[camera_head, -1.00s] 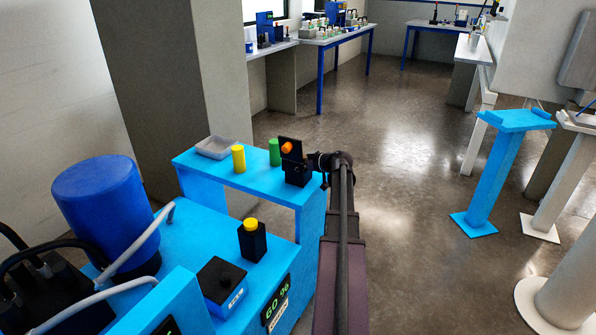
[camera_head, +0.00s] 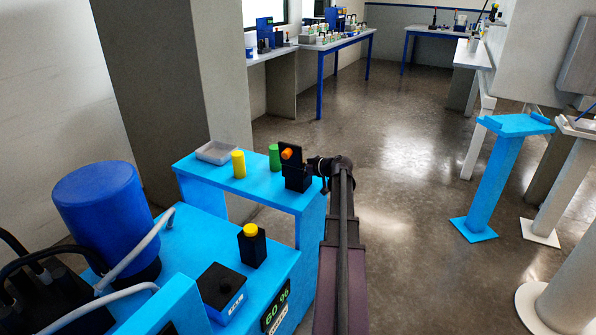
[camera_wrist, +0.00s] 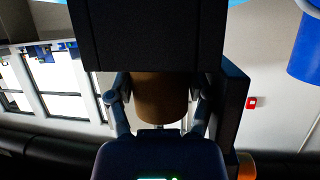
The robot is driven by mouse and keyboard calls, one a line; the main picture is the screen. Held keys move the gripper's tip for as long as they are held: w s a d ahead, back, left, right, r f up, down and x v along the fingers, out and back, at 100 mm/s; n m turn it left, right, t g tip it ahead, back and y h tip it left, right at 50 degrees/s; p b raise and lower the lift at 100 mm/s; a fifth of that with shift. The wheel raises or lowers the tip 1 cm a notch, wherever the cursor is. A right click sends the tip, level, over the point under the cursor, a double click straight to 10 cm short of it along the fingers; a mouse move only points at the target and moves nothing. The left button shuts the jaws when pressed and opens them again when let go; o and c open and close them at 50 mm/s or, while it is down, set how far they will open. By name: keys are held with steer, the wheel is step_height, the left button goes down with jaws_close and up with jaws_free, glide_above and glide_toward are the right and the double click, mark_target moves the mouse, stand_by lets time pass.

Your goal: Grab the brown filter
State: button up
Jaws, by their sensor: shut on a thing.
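In the wrist view the brown filter (camera_wrist: 160,97) is a brown cylinder between the two fingers of my gripper (camera_wrist: 160,110), which is shut on it. Its upper end in that picture meets a large black block (camera_wrist: 150,35); I cannot tell whether it is still seated in it. In the head view my gripper (camera_head: 318,170) is at the right side of the small black holder (camera_head: 298,179) with an upright plate and an orange knob (camera_head: 287,153). The filter is hidden there.
The holder stands at the right end of a light blue bench (camera_head: 270,193), with a green cylinder (camera_head: 274,156), a yellow cylinder (camera_head: 238,164) and a grey tray (camera_head: 214,152). A blue drum (camera_head: 107,215) is at left. A blue stand (camera_head: 497,180) is at right, with open floor between.

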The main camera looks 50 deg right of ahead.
step_height(320, 180, up, 18)
steer(key=p, duration=1.7)
steer(key=shift+f, duration=0.25)
